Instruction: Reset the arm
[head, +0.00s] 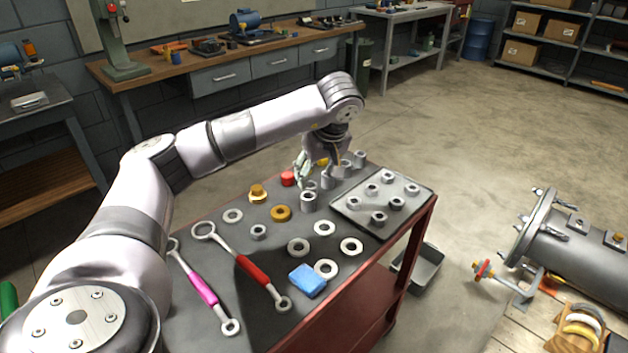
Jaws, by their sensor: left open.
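My left arm comes in from the left and reaches across a red tool cart (425,225) with a dark top. My left gripper (322,174) is at the far end of that top and points down. It is open, among several grey nuts and close to a red cap (288,178). Its fingers partly overlap the small parts behind them, and I cannot tell whether it touches any. My right gripper is not in view.
The cart top holds washers, a brass bolt (257,193), a pink wrench (203,288), a red wrench (250,269), a blue block (307,281) and a tray (425,197) of nuts. A metal casing (583,256) lies at the right. The floor behind the cart is clear.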

